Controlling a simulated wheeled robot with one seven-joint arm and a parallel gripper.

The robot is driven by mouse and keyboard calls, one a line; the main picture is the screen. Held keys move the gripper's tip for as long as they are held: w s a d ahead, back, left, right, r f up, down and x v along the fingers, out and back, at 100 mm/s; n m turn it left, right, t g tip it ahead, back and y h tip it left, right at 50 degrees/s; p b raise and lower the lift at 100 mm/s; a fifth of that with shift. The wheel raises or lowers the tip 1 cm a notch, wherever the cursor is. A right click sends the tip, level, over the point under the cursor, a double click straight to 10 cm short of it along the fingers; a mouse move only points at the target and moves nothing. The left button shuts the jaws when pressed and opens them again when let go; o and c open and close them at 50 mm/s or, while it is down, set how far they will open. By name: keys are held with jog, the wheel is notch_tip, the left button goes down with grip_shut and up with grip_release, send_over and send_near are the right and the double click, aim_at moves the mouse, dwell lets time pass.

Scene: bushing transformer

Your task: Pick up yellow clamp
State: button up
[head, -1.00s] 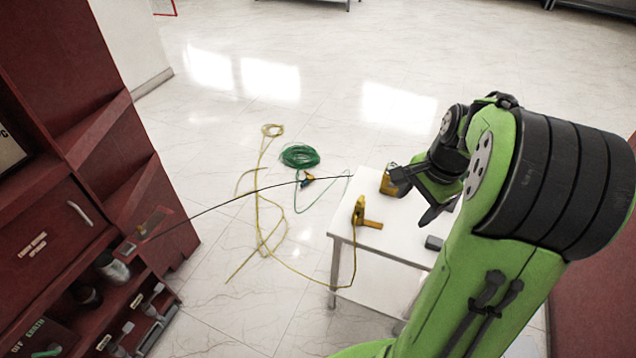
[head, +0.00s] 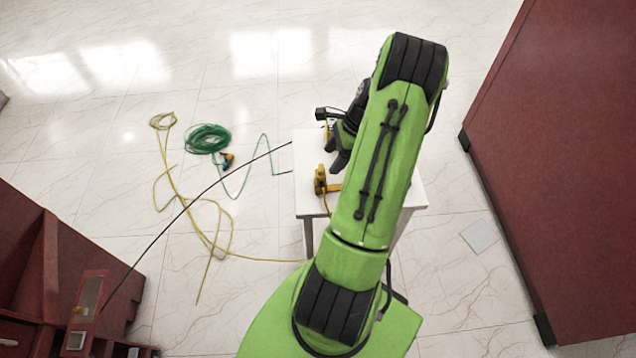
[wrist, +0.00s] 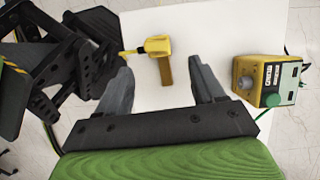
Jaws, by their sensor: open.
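The yellow clamp (head: 321,181) lies on a small white table (head: 306,208), partly hidden by my arm in the head view. In the wrist view the yellow clamp (wrist: 158,46) shows whole, with its brownish-yellow handle pointing down the picture toward my gripper. My gripper (wrist: 161,78) is open and empty. In the wrist view the handle's end lies between the two grey fingertips, but I cannot tell the height of the fingers above it. In the head view my gripper (head: 336,160) is mostly hidden behind my arm, close to the clamp.
A yellow control box (wrist: 265,80) with a green knob stands on the table at the right in the wrist view. A yellow cable (head: 215,235), a coiled green cable (head: 207,138) and a black cable (head: 190,203) lie left. Red cabinets stand left (head: 35,250) and right (head: 540,150).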

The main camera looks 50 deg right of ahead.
jog(key=b+x, duration=0.2)
jog(key=x, duration=0.7)
jog(key=shift+a+f, duration=0.1)
jog(key=shift+f, duration=0.05)
jog(key=c, duration=1.1)
notch_tip(320, 180, up, 12)
jog(key=p, duration=0.4)
jog(key=shift+f, duration=0.2)
notch_tip(320, 180, up, 5)
jog(key=p, duration=0.6)
send_over(324, 171)
jog(key=shift+w+a+r+b, duration=0.1)
jog(key=shift+w+a+b, duration=0.1)
jog(key=shift+a+b, duration=0.15)
jog(key=shift+d, duration=0.1)
